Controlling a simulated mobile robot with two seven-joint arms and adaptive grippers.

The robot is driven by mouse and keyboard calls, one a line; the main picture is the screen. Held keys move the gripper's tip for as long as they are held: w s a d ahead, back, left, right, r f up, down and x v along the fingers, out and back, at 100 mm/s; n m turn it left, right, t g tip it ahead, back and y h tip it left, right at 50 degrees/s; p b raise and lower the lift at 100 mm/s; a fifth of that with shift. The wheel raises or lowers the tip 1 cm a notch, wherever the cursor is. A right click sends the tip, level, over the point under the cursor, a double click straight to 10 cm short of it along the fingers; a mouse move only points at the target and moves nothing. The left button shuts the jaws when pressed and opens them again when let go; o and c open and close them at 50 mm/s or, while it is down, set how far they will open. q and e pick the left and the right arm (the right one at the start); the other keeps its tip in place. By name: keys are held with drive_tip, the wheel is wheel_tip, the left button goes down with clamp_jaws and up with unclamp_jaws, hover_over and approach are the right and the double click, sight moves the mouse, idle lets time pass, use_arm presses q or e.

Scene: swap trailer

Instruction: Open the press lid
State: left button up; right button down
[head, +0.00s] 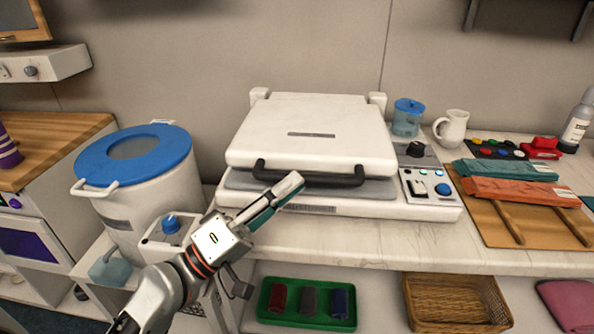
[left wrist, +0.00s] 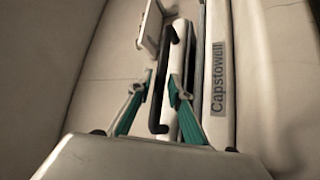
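The press (head: 432,211) stands on the white counter. Its pale lid (head: 310,118) lies over the grey lower plate, with a narrow gap along the front. A black bar handle (head: 345,181) runs along the lid's front edge; it also shows in the left wrist view (left wrist: 156,110). My left gripper (head: 292,186) is at the left part of this handle. In the left wrist view, its teal fingers (left wrist: 162,88) lie on either side of the bar, close to it. Whether both touch the bar I cannot tell. My right gripper is not in view.
A white bucket with a blue lid (head: 173,153) stands left of the press. A blue-lidded jar (head: 407,119), a white pitcher (head: 453,127) and a wooden board (head: 497,232) are on the right. A green tray (head: 275,318) and a basket (head: 457,303) sit below.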

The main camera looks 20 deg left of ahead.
use_arm(q)
drive_tip(key=x, duration=0.2)
drive_tip(key=shift+w+d+r+p, duration=0.1)
drive_tip(key=shift+w+r+p, duration=0.05)
drive_tip(key=shift+r+p, duration=0.25)
drive_tip(key=shift+w+d+f, duration=0.25)
drive_tip(key=shift+w+d, duration=0.1)
drive_tip(key=shift+w, duration=0.1)
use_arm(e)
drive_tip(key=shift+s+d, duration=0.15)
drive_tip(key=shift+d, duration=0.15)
